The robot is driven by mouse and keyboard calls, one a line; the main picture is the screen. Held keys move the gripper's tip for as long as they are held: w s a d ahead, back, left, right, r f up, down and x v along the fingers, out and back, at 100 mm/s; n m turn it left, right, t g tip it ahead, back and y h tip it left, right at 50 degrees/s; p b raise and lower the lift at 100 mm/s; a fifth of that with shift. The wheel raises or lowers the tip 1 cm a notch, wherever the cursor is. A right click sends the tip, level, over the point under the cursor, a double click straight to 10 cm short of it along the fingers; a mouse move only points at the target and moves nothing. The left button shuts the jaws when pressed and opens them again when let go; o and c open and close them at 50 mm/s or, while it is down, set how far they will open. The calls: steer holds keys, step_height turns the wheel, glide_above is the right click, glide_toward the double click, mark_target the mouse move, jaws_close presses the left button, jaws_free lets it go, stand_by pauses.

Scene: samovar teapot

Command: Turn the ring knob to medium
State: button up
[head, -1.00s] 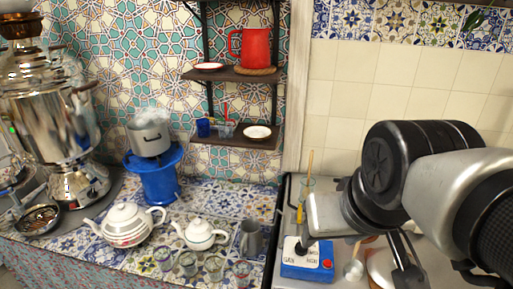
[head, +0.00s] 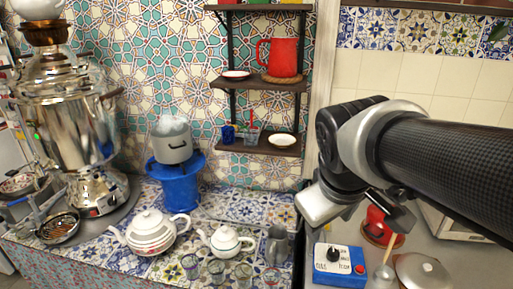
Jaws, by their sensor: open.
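A blue box (head: 340,281) with a pale top panel sits on the grey surface at the lower right in the head view. A black round knob (head: 333,255) stands on that panel, with a small red button to its right. The knob's pointer and the labels are too small to read. My gripper (head: 375,214) is open and hangs above and to the right of the box, apart from the knob. Nothing shows between its fingers, though my arm hides part of it.
A red object (head: 379,229) and a round metal lid (head: 423,274) lie right of the box. White teapots (head: 152,233), a grey pitcher (head: 277,246) and several glasses stand on the tiled counter at left. A shelf (head: 258,82) with a red jug is on the wall.

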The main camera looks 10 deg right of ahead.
steer(key=w+d+f+n+h, duration=0.1)
steer(key=w+d+f+n, duration=0.1)
steer(key=w+n, duration=0.25)
steer(key=n+g, duration=0.3)
steer(key=n, duration=1.2)
glide_toward(333, 252)
steer(key=shift+h, duration=0.4)
steer(key=b+x, duration=0.1)
steer(key=x, duration=0.1)
steer(key=b+x, duration=0.1)
steer(key=x, duration=0.2)
steer(key=b+x, duration=0.1)
steer(key=x, duration=0.2)
steer(key=shift+s+a+f, duration=0.1)
steer(key=shift+a+f, duration=0.1)
steer(key=shift+a, duration=0.05)
steer(key=c, duration=1)
